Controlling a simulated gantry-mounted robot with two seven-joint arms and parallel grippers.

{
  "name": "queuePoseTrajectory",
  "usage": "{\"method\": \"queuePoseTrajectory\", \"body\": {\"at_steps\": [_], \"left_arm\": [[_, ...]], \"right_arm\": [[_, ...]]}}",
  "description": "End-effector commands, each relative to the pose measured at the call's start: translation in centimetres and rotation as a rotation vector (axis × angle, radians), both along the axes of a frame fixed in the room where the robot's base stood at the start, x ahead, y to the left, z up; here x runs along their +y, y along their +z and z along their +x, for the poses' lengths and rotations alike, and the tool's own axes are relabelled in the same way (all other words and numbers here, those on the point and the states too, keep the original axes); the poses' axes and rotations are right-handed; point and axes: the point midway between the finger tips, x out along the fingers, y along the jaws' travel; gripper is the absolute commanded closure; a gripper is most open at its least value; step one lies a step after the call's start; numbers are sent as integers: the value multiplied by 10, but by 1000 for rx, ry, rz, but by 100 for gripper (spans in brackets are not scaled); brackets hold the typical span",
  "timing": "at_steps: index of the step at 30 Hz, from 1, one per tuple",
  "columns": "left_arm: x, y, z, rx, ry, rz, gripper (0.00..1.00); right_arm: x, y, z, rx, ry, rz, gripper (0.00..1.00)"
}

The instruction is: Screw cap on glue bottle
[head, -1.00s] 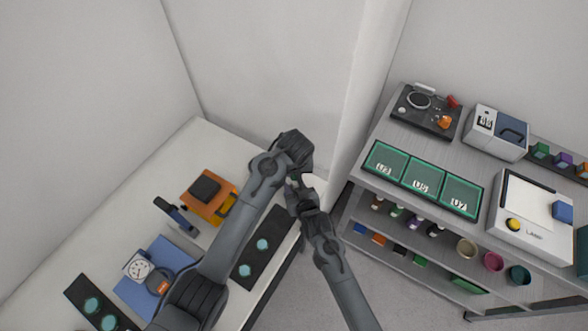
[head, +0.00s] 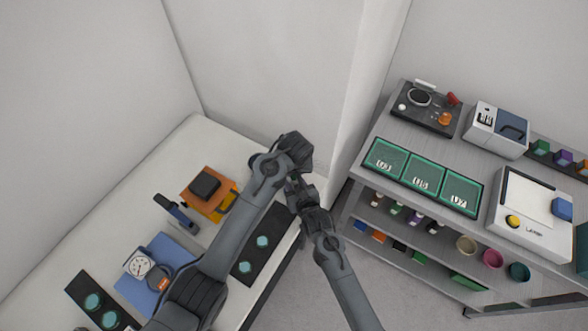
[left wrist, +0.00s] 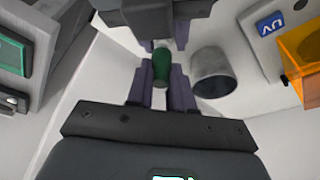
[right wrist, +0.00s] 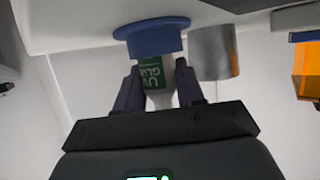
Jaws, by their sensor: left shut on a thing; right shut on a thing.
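The glue bottle (right wrist: 158,76), white with a green "UV GLUE" label, is between the fingers of my right gripper (right wrist: 158,88) in the right wrist view. Its end meets a round blue holder (right wrist: 150,38); I cannot tell whether it sits inside. My left gripper (left wrist: 160,84) is shut on the small dark green cap (left wrist: 161,66) in the left wrist view. The cap is close to the bottle and the right gripper; whether its thread is engaged is hidden. In the head view the two grippers meet at centre, and my left arm hides the cap and bottle.
A grey cylinder (right wrist: 214,53) stands right beside the blue holder, close to the fingers. An orange box (head: 208,193) and a blue mat with a gauge (head: 140,265) are on the white table. A grey shelf with green trays (head: 423,176) stands at right.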

Motion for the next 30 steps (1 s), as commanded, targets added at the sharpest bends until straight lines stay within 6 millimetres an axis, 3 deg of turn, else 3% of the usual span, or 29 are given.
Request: {"method": "queuePoseTrajectory", "body": {"at_steps": [24, 27, 30], "left_arm": [[0, -12, 0, 1, -8, -1, 100], [0, -12, 0, 4, -82, -2, 100], [-1, -12, 0, 5, -272, -6, 100]], "right_arm": [[0, 0, 0, 1, 0, 0, 100], [0, 0, 0, 1, 0, 0, 100], [0, 0, 0, 1, 0, 0, 100]]}}
